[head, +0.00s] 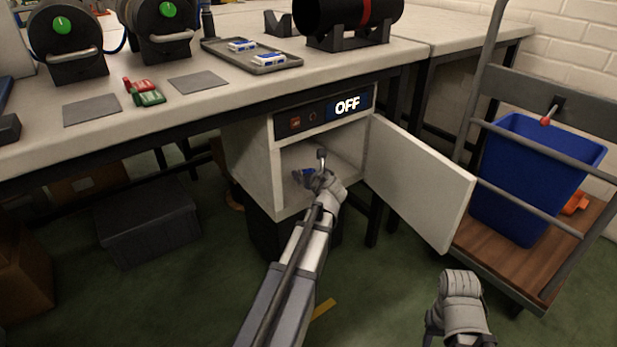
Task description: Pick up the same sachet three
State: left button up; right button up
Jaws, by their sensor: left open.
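My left gripper (310,165) is open and reaches into the open white cabinet (248,162) under the bench. Two more white and blue packets, one at the back (242,45) and one at the front (268,59), lie on the dark tray (277,67) on the bench. My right gripper (460,305) is low at the right, away from everything; its fingers are not clearly visible.
The cabinet door (417,183) stands open to the right, beside my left arm. A cart with a blue bin (530,180) stands at right. Red and green items (147,93) and grey mats lie on the bench (215,108).

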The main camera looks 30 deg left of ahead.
pick_arm(q)
jog(key=shift+c, duration=0.2)
jog(key=c, duration=1.3)
jog(key=shift+o, duration=0.2)
jog(key=shift+d+r, duration=0.1)
jog(key=shift+r, duration=0.05)
jog(key=shift+s+d+r+p, duration=0.15)
jog(key=shift+d+r+p, duration=0.1)
jog(key=shift+p, duration=0.15)
notch_tip(320, 180, up, 6)
jog(key=p, duration=0.6)
jog(key=shift+r, duration=0.2)
jog(key=shift+s+d+r+p, duration=0.15)
jog(key=shift+d+r+p, duration=0.1)
jog(key=shift+p, duration=0.15)
jog(key=s+d, duration=0.3)
jog(key=d, duration=0.5)
jog(key=s+d, duration=0.4)
jog(key=d, duration=0.5)
jog(key=shift+d+f+b, duration=0.2)
jog(key=shift+f+b, duration=0.1)
